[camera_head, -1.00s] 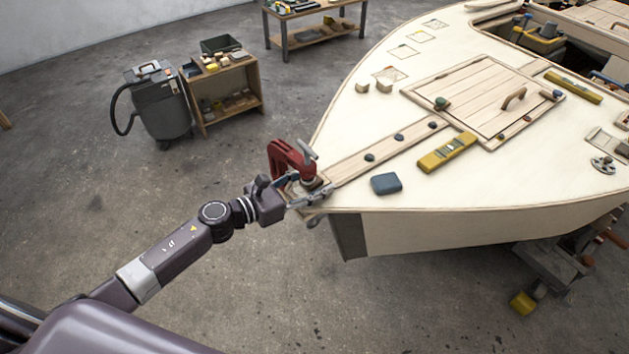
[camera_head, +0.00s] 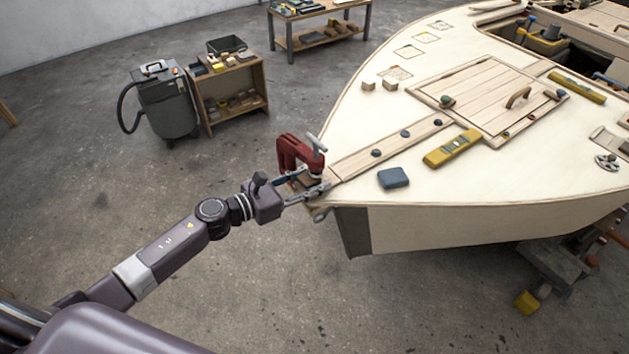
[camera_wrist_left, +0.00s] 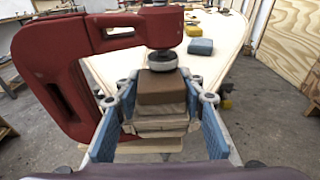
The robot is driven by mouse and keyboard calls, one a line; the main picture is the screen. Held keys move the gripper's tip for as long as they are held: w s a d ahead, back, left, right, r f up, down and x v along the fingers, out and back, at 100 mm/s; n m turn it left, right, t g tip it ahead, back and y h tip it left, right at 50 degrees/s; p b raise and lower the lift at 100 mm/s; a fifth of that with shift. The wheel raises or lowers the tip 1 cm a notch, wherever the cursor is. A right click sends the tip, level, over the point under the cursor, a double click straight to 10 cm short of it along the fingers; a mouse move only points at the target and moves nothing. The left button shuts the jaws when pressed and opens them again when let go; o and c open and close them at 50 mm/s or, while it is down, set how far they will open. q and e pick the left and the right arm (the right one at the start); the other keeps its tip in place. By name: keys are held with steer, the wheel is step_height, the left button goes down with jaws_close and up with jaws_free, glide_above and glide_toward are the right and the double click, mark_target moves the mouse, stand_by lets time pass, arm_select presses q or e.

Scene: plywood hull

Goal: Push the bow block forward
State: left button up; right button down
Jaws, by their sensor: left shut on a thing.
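The bow block is a small brown wooden block (camera_wrist_left: 162,88) at the tip of the boat's bow, under the screw foot of a red clamp (camera_head: 292,152). In the left wrist view it sits between the blue-padded fingers of my left gripper (camera_wrist_left: 160,115), with paler wood layers below it. The clamp (camera_wrist_left: 62,65) also shows there, with its frame curving round the left side. In the head view my left gripper (camera_head: 311,183) is shut on the block at the bow tip, and the fingers and clamp partly hide it. My right gripper is not in view.
The pale plywood deck (camera_head: 450,185) widens to the right, with a blue-grey block (camera_head: 393,178) and a yellow plane-like tool (camera_head: 452,148) on it. A vacuum (camera_head: 165,103) and a wooden cabinet (camera_head: 235,88) stand at the back left. The floor left of the bow is clear.

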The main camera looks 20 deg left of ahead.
arm_select(q)
steer(key=shift+w, duration=0.1)
steer(key=o, duration=1.2)
steer(key=v, duration=1.2)
